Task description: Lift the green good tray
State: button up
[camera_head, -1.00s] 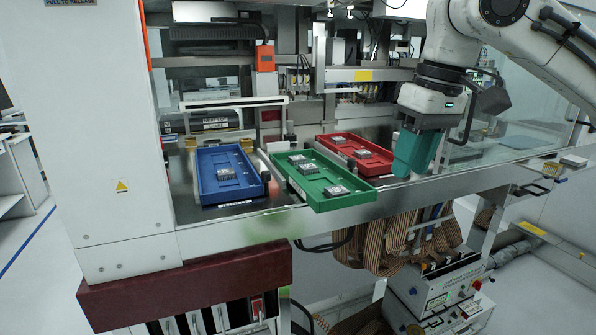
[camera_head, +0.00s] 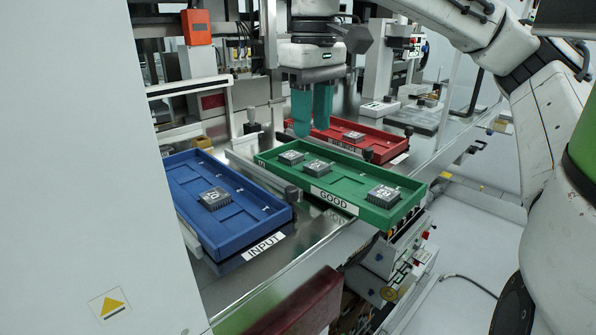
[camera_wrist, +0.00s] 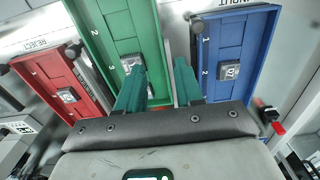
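The green tray (camera_head: 350,183), labelled GOOD, sits between the blue and red trays, its near end reaching toward the machine's front edge. It holds three dark square chips. In the head view my gripper (camera_head: 312,127) points down near the tray's far part, its teal fingers apart and empty. In the wrist view the green tray (camera_wrist: 108,40) lies under the left finger, and its right long edge runs between the fingertips (camera_wrist: 158,67). The right finger is over the gap beside the blue tray. I see no clear contact; the left finger hides part of the tray.
The blue INPUT tray (camera_head: 229,222) with one chip lies to the left. The red REJECT tray (camera_head: 378,148) lies behind to the right. Dark knobs (camera_head: 292,194) stand close by the trays. A white cabinet (camera_head: 80,180) fills the left side.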

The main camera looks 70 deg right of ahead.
send_over(308, 181)
notch_tip(308, 181, down, 6)
jog(key=shift+w+r, duration=0.1)
jog(key=shift+r, duration=0.15)
jog(key=shift+d+f, duration=0.1)
jog(key=shift+f, duration=2.5)
jog(key=shift+f, duration=0.1)
grip_shut()
